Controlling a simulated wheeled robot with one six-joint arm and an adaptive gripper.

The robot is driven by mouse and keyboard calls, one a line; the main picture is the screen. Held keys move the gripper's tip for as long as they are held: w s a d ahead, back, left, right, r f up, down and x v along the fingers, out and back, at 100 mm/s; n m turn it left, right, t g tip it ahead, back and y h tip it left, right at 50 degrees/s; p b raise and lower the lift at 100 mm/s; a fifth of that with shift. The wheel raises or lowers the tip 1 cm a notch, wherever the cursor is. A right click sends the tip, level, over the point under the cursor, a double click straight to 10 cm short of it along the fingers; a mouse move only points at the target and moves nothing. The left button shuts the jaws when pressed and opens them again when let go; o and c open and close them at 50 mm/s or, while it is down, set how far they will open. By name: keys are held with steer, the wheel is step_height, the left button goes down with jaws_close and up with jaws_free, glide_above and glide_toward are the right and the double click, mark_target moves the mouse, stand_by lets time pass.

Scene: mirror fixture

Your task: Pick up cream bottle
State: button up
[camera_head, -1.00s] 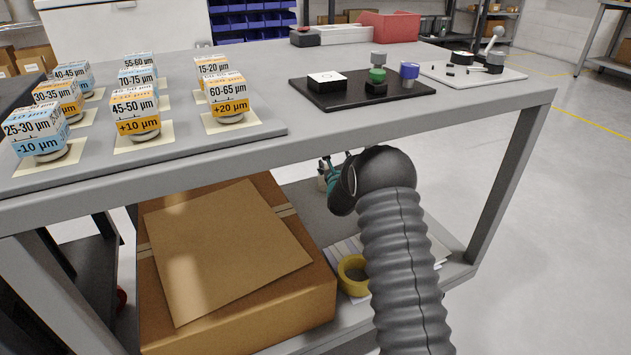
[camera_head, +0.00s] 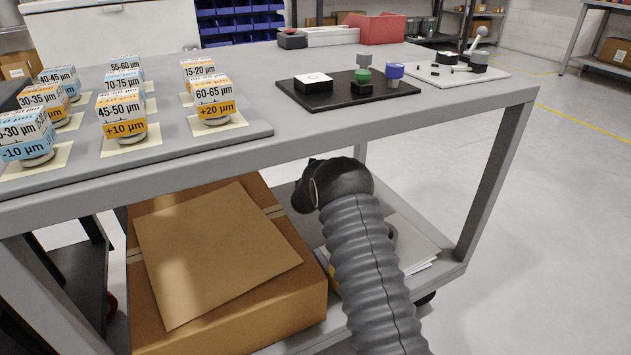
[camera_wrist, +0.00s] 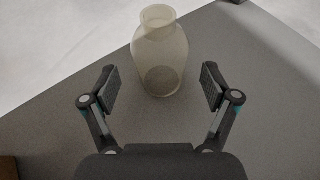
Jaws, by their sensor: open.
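A translucent cream bottle (camera_wrist: 160,52) with a narrower neck stands upright on a grey surface in the wrist view. My gripper (camera_wrist: 161,87) is open, with one finger to the left of the bottle's lower body and one to the right. The bottle is just ahead of and between the fingers, with gaps on both sides. In the head view my own arm reaches below the tabletop, and the gripper and bottle are hidden there.
The grey tabletop (camera_head: 300,138) lies above my arm. A cardboard box (camera_head: 215,255) is on the lower shelf to the left; papers (camera_head: 418,246) lie to the right. In the wrist view, the shelf edge runs close behind the bottle, and a dark box corner (camera_wrist: 8,168) is at lower left.

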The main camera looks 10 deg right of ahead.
steer(key=shift+x, duration=1.8)
steer(key=c, duration=1.3)
